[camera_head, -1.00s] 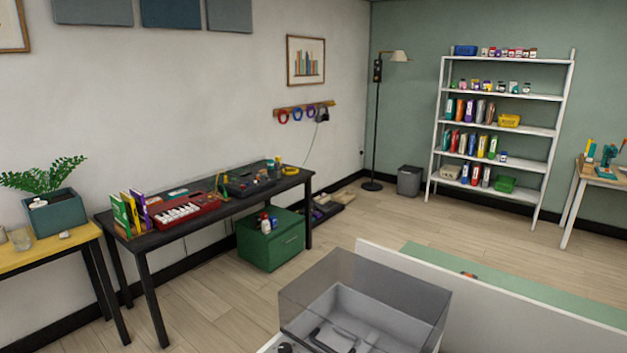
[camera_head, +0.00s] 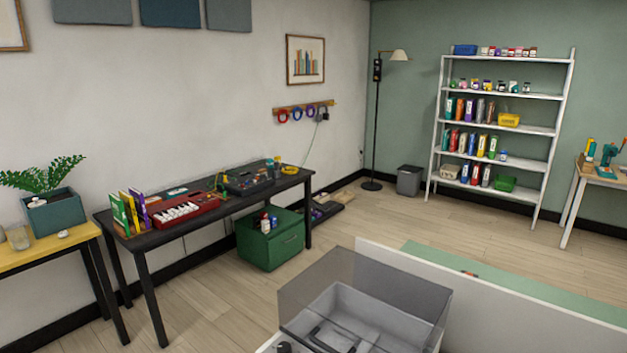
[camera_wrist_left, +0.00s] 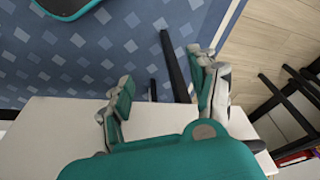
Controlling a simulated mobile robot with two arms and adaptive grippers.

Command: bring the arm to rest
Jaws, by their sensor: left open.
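My left gripper (camera_wrist_left: 160,92) shows in the left wrist view, with its two teal and grey fingers spread wide apart. Nothing is between the fingers. Beyond them are a white surface (camera_wrist_left: 60,125) and a blue patterned rug (camera_wrist_left: 130,45); I cannot tell how far off these are. Neither gripper shows in the head view. My right gripper is in no view.
In the head view, a grey box with a clear cover (camera_head: 365,290) stands in front beside a white panel (camera_head: 480,300). A black bench (camera_head: 200,215) and a green cabinet (camera_head: 290,245) line the left wall. Open wood floor (camera_head: 225,300) lies between.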

